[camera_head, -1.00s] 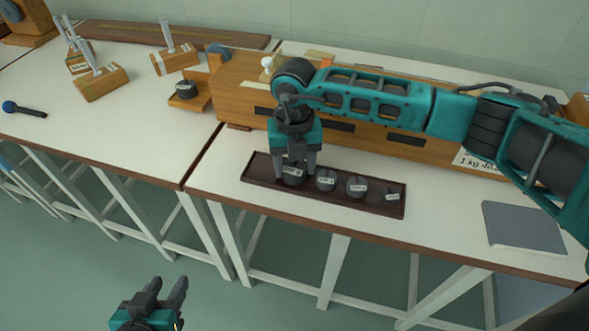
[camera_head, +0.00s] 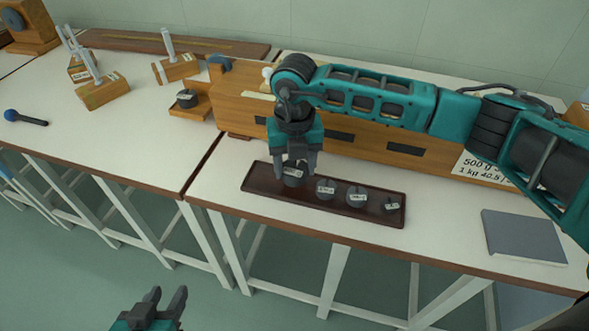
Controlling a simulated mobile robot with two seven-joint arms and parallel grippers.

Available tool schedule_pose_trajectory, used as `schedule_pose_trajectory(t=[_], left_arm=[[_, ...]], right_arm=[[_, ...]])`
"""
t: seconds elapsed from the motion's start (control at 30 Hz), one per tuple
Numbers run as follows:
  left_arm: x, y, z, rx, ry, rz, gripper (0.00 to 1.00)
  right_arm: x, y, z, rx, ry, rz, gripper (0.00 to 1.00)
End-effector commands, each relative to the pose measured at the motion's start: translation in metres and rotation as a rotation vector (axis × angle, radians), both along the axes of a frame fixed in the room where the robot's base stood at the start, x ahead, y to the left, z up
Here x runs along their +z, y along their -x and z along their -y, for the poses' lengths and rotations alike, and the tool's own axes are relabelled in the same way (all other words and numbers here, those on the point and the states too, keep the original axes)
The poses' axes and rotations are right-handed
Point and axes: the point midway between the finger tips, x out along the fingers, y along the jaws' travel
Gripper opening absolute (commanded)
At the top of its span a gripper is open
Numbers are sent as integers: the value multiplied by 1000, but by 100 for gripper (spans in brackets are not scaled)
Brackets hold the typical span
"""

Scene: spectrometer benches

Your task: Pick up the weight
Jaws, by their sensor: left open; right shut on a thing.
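Several dark cylindrical weights with white labels stand in a row along a dark brown tray (camera_head: 350,214). My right gripper (camera_head: 294,176) is shut on the leftmost weight (camera_head: 293,173), at the tray's left end; its fingers are on either side of it. I cannot tell whether that weight touches the tray. To its right stand a second weight (camera_head: 326,188), a third weight (camera_head: 357,196) and a smaller weight (camera_head: 392,203). My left gripper (camera_head: 168,302) is open and empty, low in front of the benches.
A long wooden box (camera_head: 345,133) with dark slots stands behind the tray. A grey book (camera_head: 523,237) lies at the bench's right. The left bench holds wooden blocks (camera_head: 103,91), a wooden stand with another weight (camera_head: 187,98) and a blue-headed tool (camera_head: 24,115).

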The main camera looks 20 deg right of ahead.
Motion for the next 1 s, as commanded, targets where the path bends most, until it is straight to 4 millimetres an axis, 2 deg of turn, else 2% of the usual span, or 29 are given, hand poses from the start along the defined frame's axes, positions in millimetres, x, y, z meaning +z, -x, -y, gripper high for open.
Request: schedule_pose_trajectory(t=[0.4, 0.53, 0.73, 1.0], left_arm=[[4, 4, -6, 9, -11, -7, 43], [6, 4, -8, 12, -14, -5, 43], [6, 4, -10, 18, -18, -2, 43], [4, 4, -10, 21, -15, -6, 43]], right_arm=[[111, -2, -1, 2, -2, 7, 4], [140, -1, -1, 2, -3, 7, 4], [167, -1, 0, 1, -1, 4, 4], [176, -1, 2, -4, -2, 1, 4]])
